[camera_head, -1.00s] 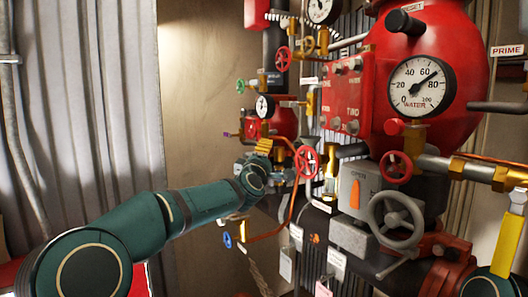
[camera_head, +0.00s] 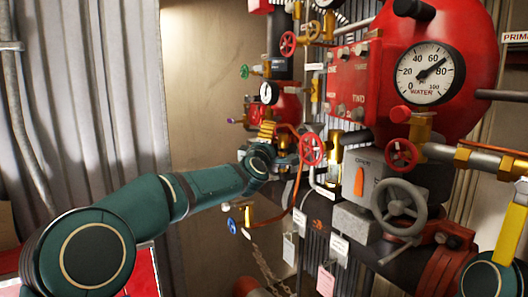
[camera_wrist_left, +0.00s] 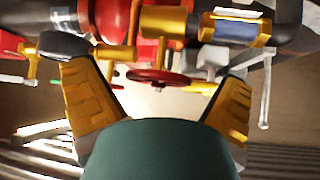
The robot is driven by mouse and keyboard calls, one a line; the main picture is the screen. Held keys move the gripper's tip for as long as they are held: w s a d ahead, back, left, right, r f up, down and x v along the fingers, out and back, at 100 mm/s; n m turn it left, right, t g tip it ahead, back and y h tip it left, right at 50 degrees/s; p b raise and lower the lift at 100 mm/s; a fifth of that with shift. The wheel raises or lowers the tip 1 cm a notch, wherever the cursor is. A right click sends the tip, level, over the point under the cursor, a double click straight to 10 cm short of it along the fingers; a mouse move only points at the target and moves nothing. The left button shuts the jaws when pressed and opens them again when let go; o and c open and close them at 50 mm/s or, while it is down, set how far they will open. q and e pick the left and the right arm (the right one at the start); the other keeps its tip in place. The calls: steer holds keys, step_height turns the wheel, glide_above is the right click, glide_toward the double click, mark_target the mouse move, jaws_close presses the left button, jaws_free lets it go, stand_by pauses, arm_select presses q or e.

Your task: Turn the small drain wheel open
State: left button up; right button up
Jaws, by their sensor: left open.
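My left gripper (camera_head: 267,132) reaches into the valve cluster left of the red panel; its yellow fingers partly hide what lies behind. In the left wrist view my left gripper (camera_wrist_left: 152,84) is open, its fingers wide apart. A small red wheel (camera_wrist_left: 158,77) shows nearly edge-on in the gap ahead, with no finger touching it that I can see. In the head view a red handwheel (camera_head: 311,149) stands just right of the gripper; I cannot tell if it is the same wheel. A small blue wheel (camera_head: 232,226) sits lower left. No label identifies the drain wheel. My right gripper is out of view.
A large grey handwheel (camera_head: 398,207) and another red wheel (camera_head: 402,155) stand to the right, below the water gauge (camera_head: 425,72). Orange tubing (camera_head: 290,205) and hanging tags (camera_head: 326,280) lie below the gripper. The beige wall (camera_head: 205,90) leaves free room at left.

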arm_select(q)
steer(key=v, duration=1.1)
steer(key=shift+s, duration=0.4)
